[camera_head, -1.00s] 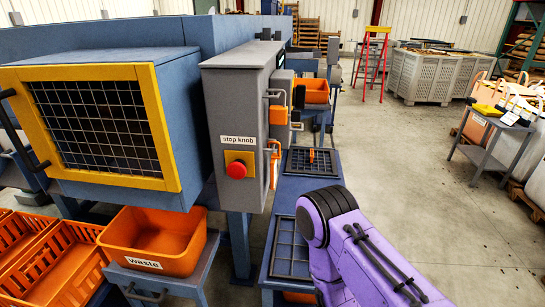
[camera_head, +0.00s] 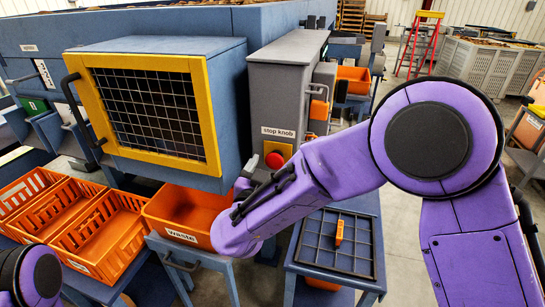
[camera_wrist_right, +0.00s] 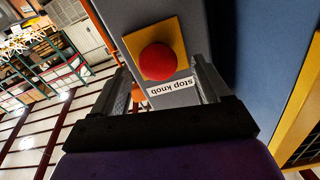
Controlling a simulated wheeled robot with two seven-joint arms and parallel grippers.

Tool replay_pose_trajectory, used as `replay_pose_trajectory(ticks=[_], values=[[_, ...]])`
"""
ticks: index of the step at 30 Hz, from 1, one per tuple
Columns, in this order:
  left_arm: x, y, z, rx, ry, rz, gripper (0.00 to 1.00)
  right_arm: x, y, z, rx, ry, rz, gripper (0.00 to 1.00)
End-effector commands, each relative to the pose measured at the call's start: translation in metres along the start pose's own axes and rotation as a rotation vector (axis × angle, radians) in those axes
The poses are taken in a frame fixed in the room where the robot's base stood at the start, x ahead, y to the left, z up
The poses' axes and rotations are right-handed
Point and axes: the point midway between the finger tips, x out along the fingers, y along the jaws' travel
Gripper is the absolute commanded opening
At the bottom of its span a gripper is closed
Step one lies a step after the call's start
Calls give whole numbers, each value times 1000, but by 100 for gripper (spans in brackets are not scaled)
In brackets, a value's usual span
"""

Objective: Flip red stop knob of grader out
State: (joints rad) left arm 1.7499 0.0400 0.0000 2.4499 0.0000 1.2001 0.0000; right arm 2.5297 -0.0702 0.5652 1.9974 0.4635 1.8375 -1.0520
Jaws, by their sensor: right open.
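The red stop knob (camera_head: 274,160) sits on a yellow plate on the front of the grey control box (camera_head: 276,97), just under the "stop knob" label (camera_head: 278,132). My right gripper (camera_head: 247,178) is just left of and below the knob, partly hidden by my purple forearm. In the right wrist view, the round knob (camera_wrist_right: 158,61) shows between the two fingers of the open right gripper (camera_wrist_right: 160,72). I cannot tell how far in front of the fingertips it is, and no grip on it shows. Only a purple part of my left arm shows at bottom left.
A yellow-framed mesh hatch (camera_head: 212,125) on the blue grader is left of the control box. An orange waste bin (camera_head: 160,213) stands below it, beside orange crates (camera_head: 100,262). A blue table with a grid tray (camera_head: 312,262) is below the knob.

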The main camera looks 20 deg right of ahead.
Motion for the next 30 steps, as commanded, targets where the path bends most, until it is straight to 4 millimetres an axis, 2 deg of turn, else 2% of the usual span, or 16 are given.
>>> replay_pose_trajectory(ticks=[3,6,14,15,20,21,22,30], values=[[-7,-1,-3,0,0,0,94,20,0,-2,0,-2,2,76],[-9,-1,-4,0,0,0,94,29,1,0,0,-1,2,76],[-8,-1,-3,0,0,0,94,33,1,1,0,0,0,76],[-8,-1,-3,0,0,0,94,33,1,1,0,0,0,73],[-8,-1,-3,0,0,0,94,32,1,1,0,0,0,21],[-8,-1,-3,0,0,0,94,32,1,1,0,0,0,8],[-8,-1,-3,0,0,0,94,32,1,1,0,0,0,0],[-17,-2,-7,0,0,0,94,17,0,0,-2,0,-2,0]])
